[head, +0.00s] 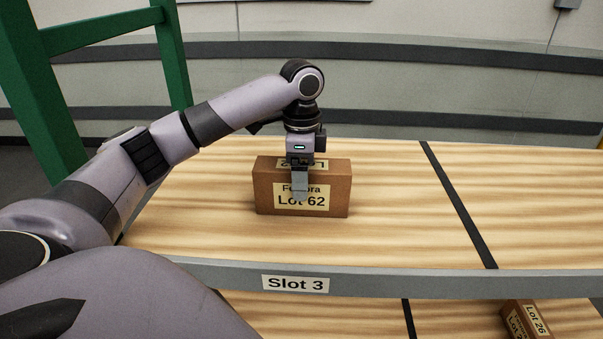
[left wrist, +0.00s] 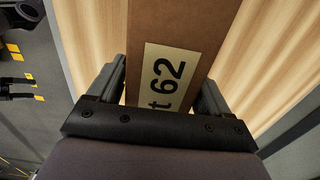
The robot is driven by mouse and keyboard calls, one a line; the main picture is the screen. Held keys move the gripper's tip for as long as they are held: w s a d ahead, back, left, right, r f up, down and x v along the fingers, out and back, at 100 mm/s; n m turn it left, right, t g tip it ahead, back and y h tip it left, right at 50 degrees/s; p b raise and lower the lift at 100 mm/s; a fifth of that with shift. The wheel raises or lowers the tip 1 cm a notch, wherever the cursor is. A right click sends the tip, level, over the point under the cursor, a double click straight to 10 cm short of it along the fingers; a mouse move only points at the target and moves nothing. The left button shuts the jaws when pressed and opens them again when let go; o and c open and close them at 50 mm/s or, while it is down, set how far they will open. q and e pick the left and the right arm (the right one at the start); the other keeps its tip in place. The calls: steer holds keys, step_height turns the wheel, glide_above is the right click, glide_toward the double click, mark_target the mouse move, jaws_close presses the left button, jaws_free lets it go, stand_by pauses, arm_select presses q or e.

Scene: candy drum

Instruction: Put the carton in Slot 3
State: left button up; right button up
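The carton (head: 265,190) is a brown box labelled "Lot 62". It stands upright on the upper shelf board (head: 210,230), in the bay above the "Slot 3" label (head: 295,284). My left gripper (head: 301,185) comes down on it from above, one finger in front of its labelled face and the other hidden behind. In the left wrist view the carton (left wrist: 215,30) lies between the two fingers (left wrist: 163,95), which appear to press on its sides. Its underside seems to rest on the board, but a small gap cannot be ruled out.
A dark divider strip (head: 458,205) bounds the bay on the right. The grey shelf edge (head: 400,282) runs along the front. A green upright (head: 45,100) stands at left. Another carton, "Lot 26" (head: 525,318), is on the lower shelf. The board around the carton is clear.

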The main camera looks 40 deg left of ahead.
arm_select(q)
steer(key=shift+o, duration=0.5)
steer(key=shift+r, duration=0.1)
step_height(320, 180, up, 12)
steer(key=shift+r, duration=0.1)
stand_by(0.4)
stand_by(0.6)
